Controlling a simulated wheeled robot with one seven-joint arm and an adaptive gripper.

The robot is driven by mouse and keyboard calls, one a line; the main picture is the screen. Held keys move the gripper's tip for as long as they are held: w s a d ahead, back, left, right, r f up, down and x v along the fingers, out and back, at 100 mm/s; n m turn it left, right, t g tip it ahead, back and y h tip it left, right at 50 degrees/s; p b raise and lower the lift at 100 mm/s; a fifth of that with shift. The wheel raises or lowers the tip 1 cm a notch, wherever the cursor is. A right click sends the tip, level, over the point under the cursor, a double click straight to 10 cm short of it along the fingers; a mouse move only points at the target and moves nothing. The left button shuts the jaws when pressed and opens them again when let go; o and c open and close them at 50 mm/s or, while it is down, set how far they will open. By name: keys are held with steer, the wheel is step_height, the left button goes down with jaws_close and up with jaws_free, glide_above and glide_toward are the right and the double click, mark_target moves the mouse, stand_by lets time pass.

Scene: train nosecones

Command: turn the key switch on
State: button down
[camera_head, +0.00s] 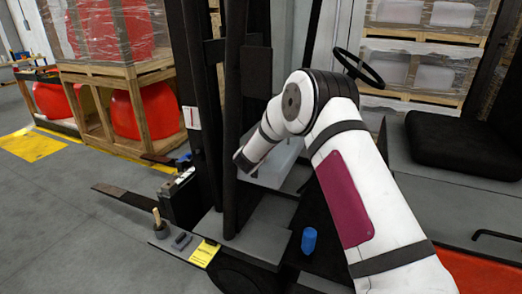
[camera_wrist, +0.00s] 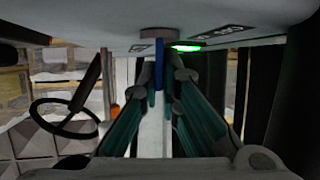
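In the wrist view a narrow blue key (camera_wrist: 159,64) hangs from a round grey key switch (camera_wrist: 159,33) on the underside of a pale panel. A green light (camera_wrist: 186,47) glows just right of the switch. My gripper (camera_wrist: 161,75) has its two teal-padded fingers on either side of the key. A gap shows between the key and the right finger; contact on the left is unclear. In the head view my white arm reaches behind the black mast posts, and the gripper and the switch are hidden there.
A forklift with black mast posts (camera_head: 231,110), a steering wheel (camera_head: 358,68) and a black seat (camera_head: 462,145) surrounds the arm. A blue cylinder (camera_head: 309,240) and a yellow label (camera_head: 204,252) are at its front. Wooden crates (camera_head: 110,75) stand left; open floor lies lower left.

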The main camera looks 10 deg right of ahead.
steer(key=shift+d, duration=0.15)
steer(key=c, duration=1.8)
jaws_free()
steer(key=shift+s+a+r, duration=0.1)
steer(key=shift+s+a, duration=0.15)
steer(key=v, duration=1.1)
steer(key=shift+s, duration=0.15)
